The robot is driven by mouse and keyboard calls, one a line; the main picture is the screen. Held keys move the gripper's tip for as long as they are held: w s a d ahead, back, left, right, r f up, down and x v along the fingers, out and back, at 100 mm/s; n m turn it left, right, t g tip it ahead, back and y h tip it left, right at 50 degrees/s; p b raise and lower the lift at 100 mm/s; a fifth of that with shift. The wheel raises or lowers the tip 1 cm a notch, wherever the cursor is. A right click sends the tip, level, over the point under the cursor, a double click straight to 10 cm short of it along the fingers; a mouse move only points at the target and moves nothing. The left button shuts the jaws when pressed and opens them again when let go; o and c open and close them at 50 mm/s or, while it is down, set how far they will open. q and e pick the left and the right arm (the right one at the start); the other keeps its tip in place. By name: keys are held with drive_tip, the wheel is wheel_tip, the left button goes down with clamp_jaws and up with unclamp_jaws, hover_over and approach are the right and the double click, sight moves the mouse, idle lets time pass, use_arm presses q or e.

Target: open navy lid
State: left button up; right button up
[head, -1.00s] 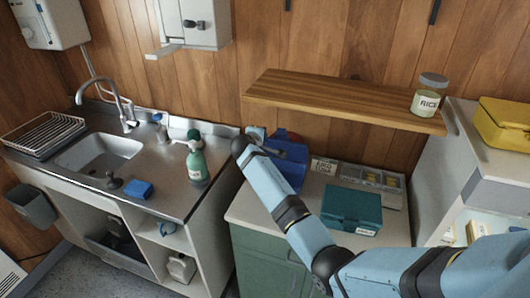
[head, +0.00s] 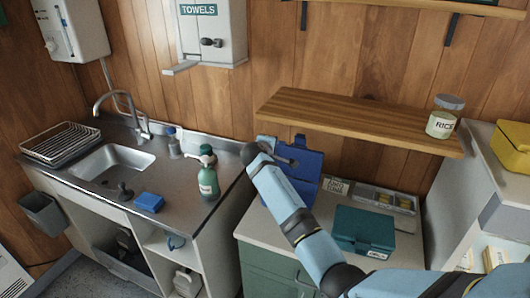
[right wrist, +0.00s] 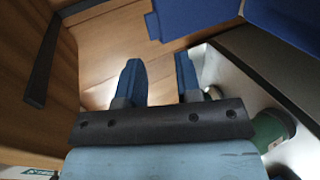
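The navy lid (head: 309,163) stands raised at a steep tilt, with a latch tab on its top edge, at the back left of the counter. The box under it is mostly hidden behind my right arm. The lid also shows at the top of the right wrist view (right wrist: 195,15). My right arm reaches in from the right across the counter, its wrist in front of the lid's left side. My right gripper (right wrist: 158,82) has its fingers apart with nothing between them, and the lid appears beyond the fingertips. My left gripper is in neither view.
A teal box (head: 364,231) sits shut on the counter (head: 262,224), before a tray of small compartments (head: 385,200). A wooden shelf (head: 350,118) with a rice jar (head: 442,122) hangs above. A green bottle (head: 208,180) stands by the sink (head: 112,162).

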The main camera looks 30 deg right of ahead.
drive_tip(key=b+v, duration=0.1)
drive_tip(key=v, duration=0.8)
drive_tip(key=shift+s+a+r, duration=0.15)
drive_tip(key=shift+s+a, duration=0.1)
drive_tip(key=s+a+f+t+y, duration=0.1)
drive_tip(key=s+a+f+y, duration=0.2)
drive_tip(key=s+f, duration=0.55)
drive_tip(key=s+a+f+t+y, duration=0.1)
drive_tip(key=s+a+f+y, duration=0.3)
drive_tip(key=f, duration=0.7)
drive_tip(key=s+a+f+m+y, duration=0.1)
drive_tip(key=s+a+f+y, duration=0.1)
drive_tip(key=s, duration=0.7)
drive_tip(key=s+a+f+m+y+p, duration=0.1)
drive_tip(key=s+a+f+m+y, duration=0.1)
drive_tip(key=s, duration=0.7)
drive_tip(key=s+a+f+m+y, duration=0.2)
drive_tip(key=s+f, duration=0.1)
drive_tip(key=s, duration=0.6)
drive_tip(key=shift+s+a+f+p, duration=0.2)
drive_tip(key=shift+s+p, duration=0.1)
drive_tip(key=shift+s, duration=0.1)
